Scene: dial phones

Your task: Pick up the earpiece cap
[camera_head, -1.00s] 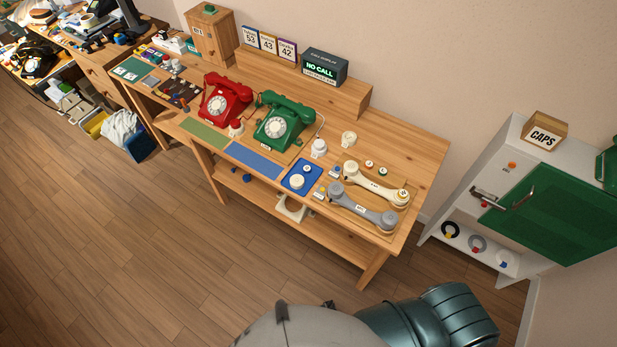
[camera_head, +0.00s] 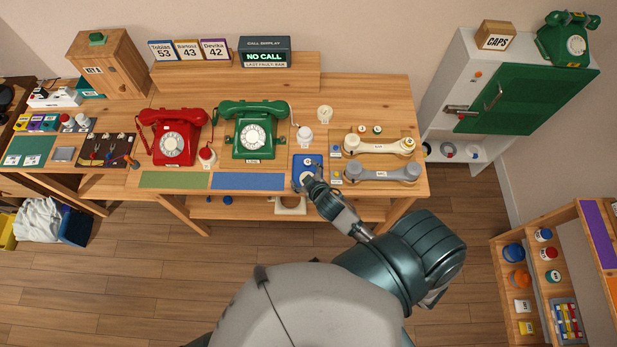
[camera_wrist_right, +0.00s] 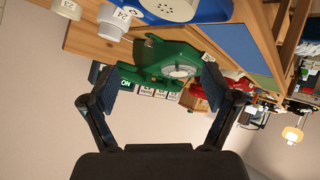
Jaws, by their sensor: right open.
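A white round cap with small holes, seemingly the earpiece cap (camera_wrist_right: 172,9), lies on the blue tray (camera_wrist_right: 214,9) at the top edge of the right wrist view, partly cut off. In the head view the blue tray (camera_head: 318,160) is at the front of the bench, and my right gripper (camera_head: 311,179) is over its front part, partly hiding what lies there. In the wrist view my right gripper (camera_wrist_right: 158,85) is open, with nothing between its fingers. The cap is beyond the fingertips, apart from them. My left gripper is out of view.
A cream handset (camera_head: 379,146) and a grey handset (camera_head: 382,173) lie right of the tray. A white bottle-like container (camera_head: 304,136) stands behind it. A green phone (camera_head: 252,130) and a red phone (camera_head: 174,137) stand to the left. A blue mat (camera_head: 248,181) is bare.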

